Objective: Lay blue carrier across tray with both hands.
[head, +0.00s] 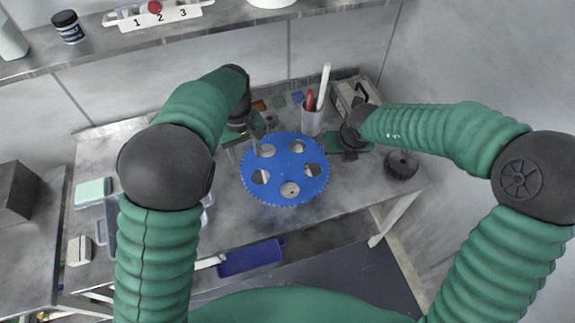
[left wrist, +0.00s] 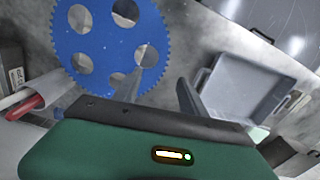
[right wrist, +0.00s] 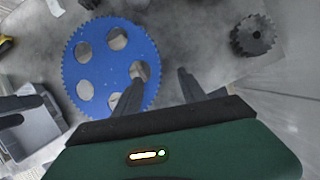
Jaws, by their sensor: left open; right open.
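The blue carrier (head: 287,168), a toothed disc with several round holes, lies on the grey bench. My left gripper (head: 250,143) is open at its upper left rim. In the left wrist view (left wrist: 158,90) one finger overlaps the carrier's edge and the other is outside it. My right gripper (head: 347,150) is open, right of the carrier. In the right wrist view (right wrist: 158,88) one finger overlaps the rim, the other is clear. I cannot tell whether either touches it. The grey tray (left wrist: 232,92) is empty; my left arm mostly hides it in the head view.
A black toothed wheel (head: 401,165) lies at the bench's right. A cup (head: 311,121) with pens and a grey box (head: 350,92) stand behind the carrier. A pale green block (head: 92,191) lies at the left. A blue bin (head: 250,258) is below the front edge.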

